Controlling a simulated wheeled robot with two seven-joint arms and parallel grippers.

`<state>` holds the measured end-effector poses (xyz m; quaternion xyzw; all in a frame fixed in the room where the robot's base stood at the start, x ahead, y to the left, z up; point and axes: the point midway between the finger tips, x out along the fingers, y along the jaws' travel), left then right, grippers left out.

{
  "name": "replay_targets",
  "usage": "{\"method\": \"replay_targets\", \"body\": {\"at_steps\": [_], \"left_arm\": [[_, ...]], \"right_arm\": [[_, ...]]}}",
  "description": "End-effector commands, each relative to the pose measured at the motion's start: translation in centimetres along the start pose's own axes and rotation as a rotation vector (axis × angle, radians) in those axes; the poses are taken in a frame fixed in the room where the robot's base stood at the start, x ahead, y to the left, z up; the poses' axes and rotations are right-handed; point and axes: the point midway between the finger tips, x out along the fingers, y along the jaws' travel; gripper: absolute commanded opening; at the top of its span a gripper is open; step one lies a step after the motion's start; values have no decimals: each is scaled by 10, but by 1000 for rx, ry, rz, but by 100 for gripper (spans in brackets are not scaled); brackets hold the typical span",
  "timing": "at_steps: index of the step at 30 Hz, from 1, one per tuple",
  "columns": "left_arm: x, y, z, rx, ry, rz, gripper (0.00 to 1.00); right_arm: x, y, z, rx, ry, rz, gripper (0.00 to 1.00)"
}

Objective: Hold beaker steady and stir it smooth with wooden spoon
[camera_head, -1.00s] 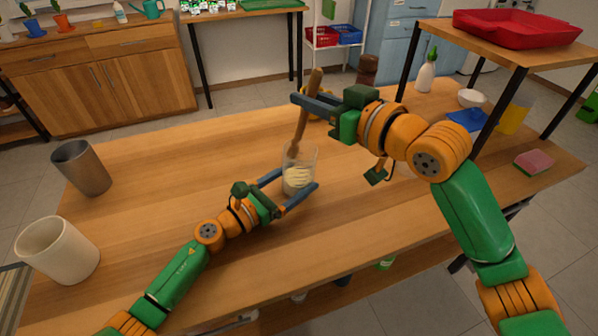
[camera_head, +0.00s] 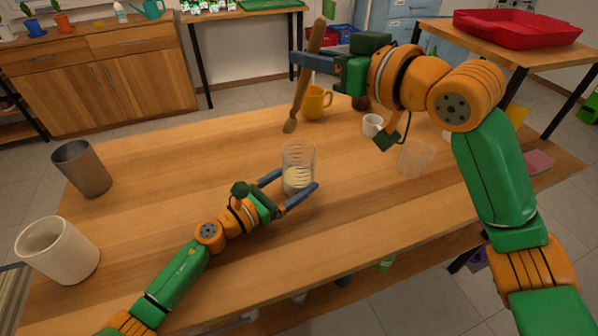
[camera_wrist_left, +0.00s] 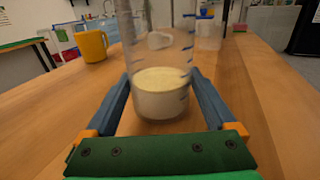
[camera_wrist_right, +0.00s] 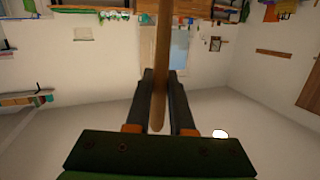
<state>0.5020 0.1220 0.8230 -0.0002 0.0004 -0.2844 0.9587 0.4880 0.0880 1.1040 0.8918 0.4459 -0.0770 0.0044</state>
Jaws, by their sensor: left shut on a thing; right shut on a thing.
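A clear beaker (camera_head: 299,160) with pale, creamy contents stands upright on the table. My left gripper (camera_head: 293,187) is shut around its lower part; the left wrist view shows the beaker (camera_wrist_left: 160,75) between the two fingers. The contents look level there. My right gripper (camera_head: 304,62) is shut on the wooden spoon (camera_head: 302,96) and holds it above and behind the beaker. The spoon hangs slightly tilted, its head down and clear of the beaker. In the right wrist view the spoon's handle (camera_wrist_right: 160,70) runs between the fingers.
A yellow mug (camera_head: 315,103), a small white cup (camera_head: 372,125) and an empty clear container (camera_head: 415,158) stand behind and right of the beaker. A grey metal cup (camera_head: 82,168) and a cream pot (camera_head: 58,250) are at the left. The table's middle left is clear.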

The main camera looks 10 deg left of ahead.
Motion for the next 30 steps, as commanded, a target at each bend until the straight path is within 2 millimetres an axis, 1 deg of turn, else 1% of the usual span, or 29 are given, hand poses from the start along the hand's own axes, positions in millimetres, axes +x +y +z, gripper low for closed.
{"method": "replay_targets", "body": {"at_steps": [2,3,4,10,13,14,21,24,27,30], "left_arm": [[0,0,0,0,-1,0,45],[0,0,0,0,-1,0,95],[0,0,0,0,-1,0,100],[0,0,0,0,0,0,100],[-9,0,-1,-1,1,1,100],[-15,1,-1,-2,1,2,100],[-80,0,-2,-4,4,1,100],[-101,0,-1,-3,2,1,100],[-114,0,0,-2,0,0,100],[-120,0,0,1,0,1,100]], "right_arm": [[0,0,0,0,0,0,0],[0,0,0,0,0,0,0],[0,0,0,0,0,0,0],[0,0,0,0,0,0,0],[0,0,0,0,0,0,0],[0,0,0,0,0,0,0],[0,0,0,0,0,0,0],[0,0,0,0,1,0,0],[0,0,0,0,0,0,0],[0,0,0,0,0,0,0]]}}
